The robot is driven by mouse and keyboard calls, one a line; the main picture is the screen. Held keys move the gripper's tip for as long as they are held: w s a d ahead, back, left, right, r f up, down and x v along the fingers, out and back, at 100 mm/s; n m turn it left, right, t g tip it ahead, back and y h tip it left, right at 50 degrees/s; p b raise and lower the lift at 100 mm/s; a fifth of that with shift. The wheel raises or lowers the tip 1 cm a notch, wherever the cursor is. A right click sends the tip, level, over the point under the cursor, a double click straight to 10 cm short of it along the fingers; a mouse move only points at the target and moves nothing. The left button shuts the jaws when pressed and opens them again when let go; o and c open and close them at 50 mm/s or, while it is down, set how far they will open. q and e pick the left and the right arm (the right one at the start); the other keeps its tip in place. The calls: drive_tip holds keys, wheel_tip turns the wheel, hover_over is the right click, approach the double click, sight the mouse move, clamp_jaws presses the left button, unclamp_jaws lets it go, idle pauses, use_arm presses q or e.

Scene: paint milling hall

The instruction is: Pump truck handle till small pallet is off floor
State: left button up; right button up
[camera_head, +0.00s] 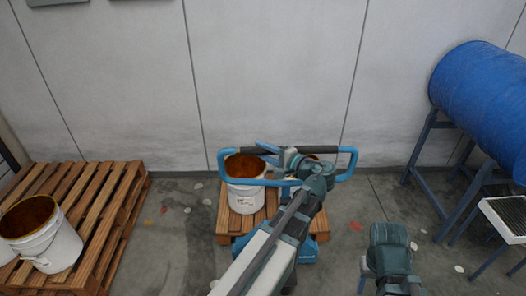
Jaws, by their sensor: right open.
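The pallet truck's blue loop handle (352,163) stands in the middle of the head view, with a dark grip along its top bar. My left gripper (283,157) is at that top bar and appears closed around it; the fingertips are partly hidden. The small wooden pallet (224,226) is behind and below the handle, by the wall. It carries a white bucket (244,199) of brown contents, and part of another seems to show behind my wrist. The truck's blue body (307,251) is partly hidden by my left arm. Any gap under the pallet cannot be made out. My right gripper (388,262) is open, low at the right, apart from the truck.
A larger wooden pallet (112,200) with a white bucket (51,250) stands at the left. A blue drum (478,95) lies on a metal stand (424,150) at the right, beside a grated tray (508,217). The wall is close behind the small pallet. Floor is free either side of the truck.

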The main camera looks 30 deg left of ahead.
use_arm(q)
clamp_jaws()
idle(1.0)
